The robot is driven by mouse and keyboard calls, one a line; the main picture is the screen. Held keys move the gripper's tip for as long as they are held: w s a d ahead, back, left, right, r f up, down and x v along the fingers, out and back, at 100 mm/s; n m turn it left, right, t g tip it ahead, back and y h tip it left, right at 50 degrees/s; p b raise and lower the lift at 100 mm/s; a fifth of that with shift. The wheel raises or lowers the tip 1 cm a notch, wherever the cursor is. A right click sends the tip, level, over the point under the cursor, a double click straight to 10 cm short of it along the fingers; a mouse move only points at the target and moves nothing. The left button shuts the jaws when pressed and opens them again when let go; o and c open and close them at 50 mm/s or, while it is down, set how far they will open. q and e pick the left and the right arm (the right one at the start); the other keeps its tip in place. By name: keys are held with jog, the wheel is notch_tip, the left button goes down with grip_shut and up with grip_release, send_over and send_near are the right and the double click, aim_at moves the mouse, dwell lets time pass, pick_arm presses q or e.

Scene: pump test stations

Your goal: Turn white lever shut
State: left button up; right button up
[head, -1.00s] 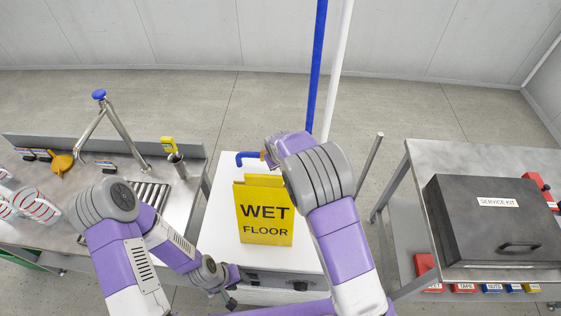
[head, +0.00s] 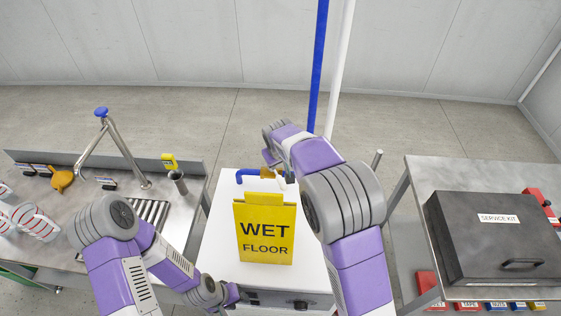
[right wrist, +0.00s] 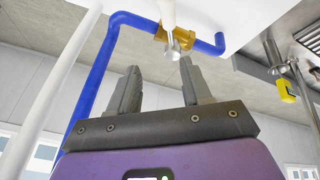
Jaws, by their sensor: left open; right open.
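The white lever (right wrist: 168,14) sits on a brass valve (right wrist: 180,45) in a blue pipe (right wrist: 125,18), and shows in the right wrist view. In the head view, the brass valve (head: 278,173) is just behind the yellow sign, and the lever is mostly hidden by my right arm. My right gripper (right wrist: 160,88) is open and empty, its two fingers apart and pointing toward the valve, with a gap between them and the lever. My left gripper (head: 228,302) is low at the front of the white cabinet, small and partly hidden, away from the valve.
A yellow WET FLOOR sign (head: 265,232) stands on the white cabinet (head: 222,232) in front of the valve. Tall blue (head: 318,70) and white (head: 340,70) pipes rise behind. A sink bench (head: 185,212) is left; a table with a dark service case (head: 490,235) is right.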

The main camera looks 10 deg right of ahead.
aim_at(277, 177)
jog(key=shift+d+f, duration=0.1)
jog(key=shift+d, duration=0.05)
jog(key=c, duration=0.4)
jog(key=d, duration=0.1)
jog(key=d+f+g+y+p, duration=0.1)
jog(key=d, duration=0.1)
jog(key=d+f+g+y+p, duration=0.1)
jog(key=d, duration=0.1)
jog(key=shift+d+f, duration=0.15)
grip_shut()
jog(key=d+r+y+p, duration=0.2)
jog(key=d+y, duration=0.3)
jog(key=d, duration=0.2)
jog(key=a+f+p, duration=0.2)
jog(key=a+f, duration=0.6)
jog(key=a, duration=0.1)
jog(key=shift+w+f+n+p, duration=0.3)
jog(key=shift+w+f+p, duration=0.05)
jog(key=shift+w, duration=0.1)
